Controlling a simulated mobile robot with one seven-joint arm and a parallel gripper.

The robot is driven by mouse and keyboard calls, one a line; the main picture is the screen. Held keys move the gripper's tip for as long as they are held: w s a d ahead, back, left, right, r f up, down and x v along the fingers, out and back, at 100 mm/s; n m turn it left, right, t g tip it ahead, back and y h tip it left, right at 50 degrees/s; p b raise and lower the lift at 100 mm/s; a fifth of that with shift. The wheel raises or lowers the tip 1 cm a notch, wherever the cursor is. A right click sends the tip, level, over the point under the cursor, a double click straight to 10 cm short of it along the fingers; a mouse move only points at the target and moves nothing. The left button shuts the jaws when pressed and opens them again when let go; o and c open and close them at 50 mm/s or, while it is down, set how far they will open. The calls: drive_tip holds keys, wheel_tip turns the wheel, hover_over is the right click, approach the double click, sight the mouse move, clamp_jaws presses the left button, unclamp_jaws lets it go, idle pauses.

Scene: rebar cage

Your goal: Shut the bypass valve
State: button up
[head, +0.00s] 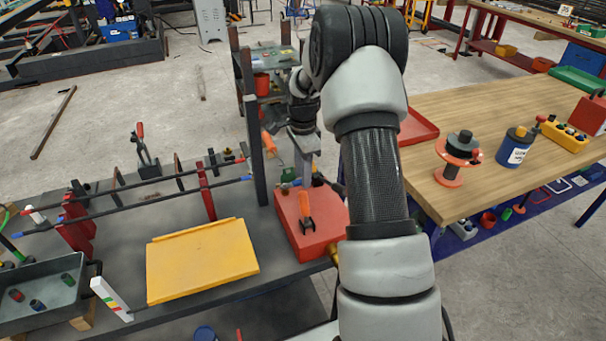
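My arm rises from the bottom right, bends at the top and comes down toward the bench. My gripper (306,178) is at its lower end, above the back of a red box (322,236). Its fingers are small and partly hidden by my arm, so I cannot tell whether they are open or shut. An orange-handled piece (306,205) with a dark forked base sits on the red box, in front of the gripper. Small green and dark parts (290,176) lie beside the gripper. I cannot tell for certain which part is the bypass valve.
A dark upright post (257,150) stands just left of the gripper. A yellow plate (200,262), long bars on red supports (207,192) and a grey tray (42,305) occupy the left bench. A wooden table (490,195) with a blue can (515,147) is at right.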

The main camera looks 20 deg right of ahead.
drive_tip(key=shift+f, duration=0.25)
clamp_jaws()
